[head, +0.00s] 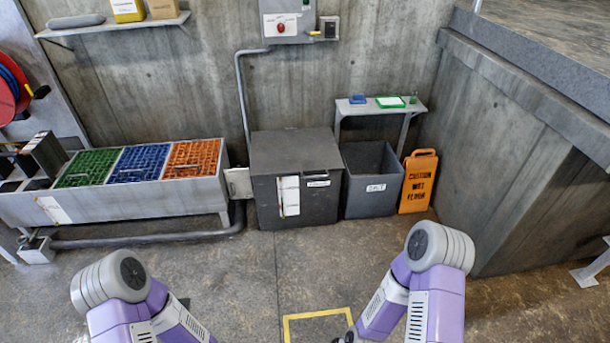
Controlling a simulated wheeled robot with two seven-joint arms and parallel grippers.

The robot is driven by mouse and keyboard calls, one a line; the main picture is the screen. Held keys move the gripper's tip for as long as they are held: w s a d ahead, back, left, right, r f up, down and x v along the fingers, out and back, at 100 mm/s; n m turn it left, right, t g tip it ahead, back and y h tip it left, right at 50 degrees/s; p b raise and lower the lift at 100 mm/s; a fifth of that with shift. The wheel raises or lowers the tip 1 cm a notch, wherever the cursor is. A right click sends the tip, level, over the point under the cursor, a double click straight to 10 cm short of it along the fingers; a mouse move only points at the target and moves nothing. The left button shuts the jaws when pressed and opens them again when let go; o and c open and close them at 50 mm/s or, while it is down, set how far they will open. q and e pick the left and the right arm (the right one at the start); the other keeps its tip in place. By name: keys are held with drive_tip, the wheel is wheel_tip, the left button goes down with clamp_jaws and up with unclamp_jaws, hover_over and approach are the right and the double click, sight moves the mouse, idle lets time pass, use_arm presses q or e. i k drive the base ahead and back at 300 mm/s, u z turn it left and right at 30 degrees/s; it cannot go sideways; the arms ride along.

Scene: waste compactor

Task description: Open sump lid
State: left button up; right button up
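A dark grey box (298,190) stands against the back wall in the middle of the head view. Its flat top (295,150), which looks like a lid, lies level and closed. A white paper (288,196) and a small label (318,183) are on its front; I cannot read them, so I cannot tell if this is the sump. No other lid is clearly marked as the sump's. My two arms come in at the bottom edge, well short of the box.
A trough with green, blue and orange grates (143,164) stands left, with a pipe (150,240) along the floor. A grey bin (370,190) and orange wet-floor sign (418,182) stand right of the box. Yellow tape (318,315) marks the open floor ahead.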

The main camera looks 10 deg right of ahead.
sight(290, 151)
drive_tip(key=i, duration=1.85)
drive_tip(key=u, duration=0.45)
